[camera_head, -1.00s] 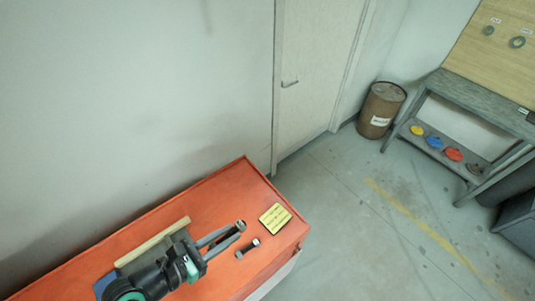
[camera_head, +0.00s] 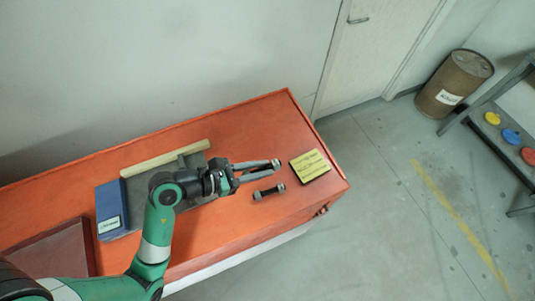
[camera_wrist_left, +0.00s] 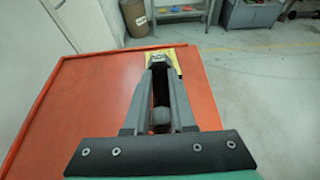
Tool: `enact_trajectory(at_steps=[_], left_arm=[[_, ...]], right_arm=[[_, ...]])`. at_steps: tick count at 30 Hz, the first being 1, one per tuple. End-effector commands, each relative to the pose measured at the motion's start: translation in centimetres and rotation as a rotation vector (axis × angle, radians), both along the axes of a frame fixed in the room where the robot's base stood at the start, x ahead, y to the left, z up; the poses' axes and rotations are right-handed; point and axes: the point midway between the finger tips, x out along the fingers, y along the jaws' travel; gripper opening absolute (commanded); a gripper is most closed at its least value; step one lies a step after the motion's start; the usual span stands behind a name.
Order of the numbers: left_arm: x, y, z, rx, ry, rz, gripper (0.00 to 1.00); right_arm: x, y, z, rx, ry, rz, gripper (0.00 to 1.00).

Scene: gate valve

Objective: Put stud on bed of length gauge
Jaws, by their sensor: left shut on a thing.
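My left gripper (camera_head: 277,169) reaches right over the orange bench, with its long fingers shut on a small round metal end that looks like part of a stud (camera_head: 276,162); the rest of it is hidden. In the left wrist view the fingers (camera_wrist_left: 158,62) close around a metal end, with a dark bar and round knob visible between them. A dark stud with light nuts (camera_head: 269,191) lies on the bench beside the fingers. The length gauge appears to be the grey bed with a blue end block (camera_head: 108,200) and pale rail (camera_head: 165,157), partly covered by my arm. My right gripper is out of view.
A yellow printed plate (camera_head: 310,166) lies beyond the fingertips on the orange bench (camera_head: 260,125). A dark red flat panel (camera_head: 50,250) is at left. A brown drum (camera_head: 455,84) and a shelf with coloured handwheels stand on the floor beyond.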

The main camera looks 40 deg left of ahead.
Motion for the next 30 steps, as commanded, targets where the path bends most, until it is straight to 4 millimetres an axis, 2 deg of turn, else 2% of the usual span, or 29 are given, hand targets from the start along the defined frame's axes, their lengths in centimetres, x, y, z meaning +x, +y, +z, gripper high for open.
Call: enact_trajectory(at_steps=[1,5,6,9,12,20,26,30], left_arm=[[1.4,0.9,-1.0,0.0,-0.003,0.003,0.0],[4.5,3.0,-2.7,0.0,-0.002,0.002,0.0],[5.2,3.4,-3.7,-0.001,-0.001,0.001,0.0],[6.6,4.3,-6.0,-0.001,0.0,0.0,0.0],[7.7,5.0,-7.3,-0.002,-0.002,0.0,0.0],[8.4,5.5,-8.0,0.0,-0.003,0.001,0.0],[8.6,5.6,-11.2,-0.001,-0.001,0.0,0.0],[8.6,5.6,-11.4,0.0,-0.002,0.001,0.0]], right_arm=[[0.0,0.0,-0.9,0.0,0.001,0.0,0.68],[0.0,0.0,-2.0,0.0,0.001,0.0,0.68],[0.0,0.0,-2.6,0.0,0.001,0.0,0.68],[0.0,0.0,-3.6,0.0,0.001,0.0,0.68],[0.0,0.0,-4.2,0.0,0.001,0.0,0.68],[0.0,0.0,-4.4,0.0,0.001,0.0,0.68],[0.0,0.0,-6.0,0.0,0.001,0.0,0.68],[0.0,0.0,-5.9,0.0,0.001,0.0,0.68]])
